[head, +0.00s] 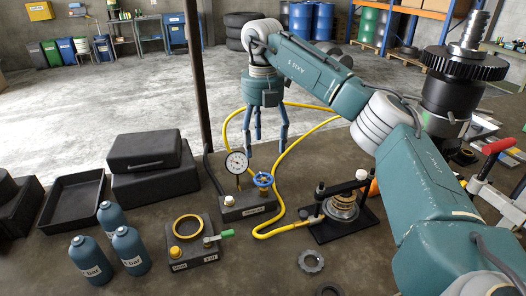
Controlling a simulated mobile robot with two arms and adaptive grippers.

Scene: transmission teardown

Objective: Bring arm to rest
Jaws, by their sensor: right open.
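My right arm (345,90) reaches in from the lower right and bends across the view toward the back middle. Its gripper (267,138) hangs there with its fingers pointing down. The fingers are spread apart and nothing is between them. The gripper appears above the far part of the bench, behind the dial gauge (236,162) and the blue valve wheel (263,180). I cannot tell how high it is over the surface. My left gripper is not in view.
A yellow hose (283,203) loops around below the gripper. A dark post (200,90) stands left of it. Black cases (150,188), a tray (62,215) and blue bottles (127,250) are at left. A spring fixture (340,207) and a gear stack (455,75) are at right.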

